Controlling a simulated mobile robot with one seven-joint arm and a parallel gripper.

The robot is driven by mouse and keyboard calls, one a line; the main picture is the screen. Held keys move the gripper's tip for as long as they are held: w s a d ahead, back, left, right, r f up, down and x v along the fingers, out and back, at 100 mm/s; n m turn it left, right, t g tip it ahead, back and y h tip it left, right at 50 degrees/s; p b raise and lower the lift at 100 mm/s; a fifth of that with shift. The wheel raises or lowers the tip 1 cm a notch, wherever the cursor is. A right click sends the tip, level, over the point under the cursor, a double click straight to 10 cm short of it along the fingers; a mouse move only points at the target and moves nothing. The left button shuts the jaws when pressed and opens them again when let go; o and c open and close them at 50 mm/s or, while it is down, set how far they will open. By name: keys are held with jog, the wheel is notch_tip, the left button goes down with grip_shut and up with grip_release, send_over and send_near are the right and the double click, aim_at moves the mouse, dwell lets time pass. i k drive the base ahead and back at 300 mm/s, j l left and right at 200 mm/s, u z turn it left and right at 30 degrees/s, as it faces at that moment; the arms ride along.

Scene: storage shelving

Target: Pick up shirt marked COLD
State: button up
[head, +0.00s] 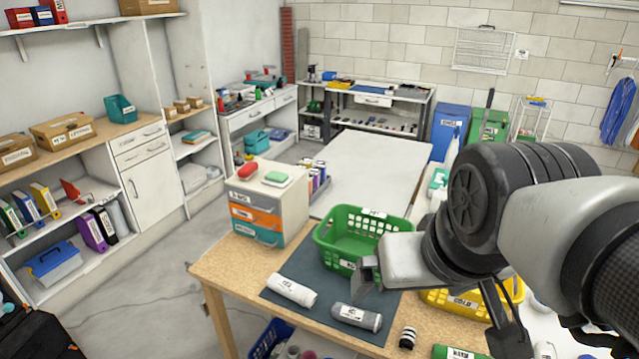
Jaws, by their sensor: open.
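Two rolled shirts lie on the dark mat (316,268) at the table's front. The white shirt (291,289) is on the left and the grey shirt (357,317) is to its right. Each has a small label that I cannot read surely at this size. My gripper (436,306) is open and above the table, to the right of the grey shirt. One fingertip shows just above and right of that shirt, apart from it as far as I can tell. My arm covers the right part of the table.
A small drawer unit (268,203) stands at the table's back left. A green item (452,352) and a small striped item (407,337) lie in front.

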aim_at(304, 297)
jog(key=i+j+z, duration=0.2)
jog(key=j+z, duration=0.15)
jog(key=j, duration=0.2)
jog(key=k+l+u, duration=0.4)
jog(key=i+j, duration=0.55)
jog(key=j, duration=0.2)
jog(key=z, duration=0.4)
jog(key=j+z, duration=0.15)
jog(key=z, duration=0.3)
jog(key=i+z, duration=0.1)
jog(key=z, duration=0.3)
jog(key=j+z, duration=0.15)
jog(key=z, duration=0.25)
jog(key=j+z, duration=0.1)
jog(key=z, duration=0.3)
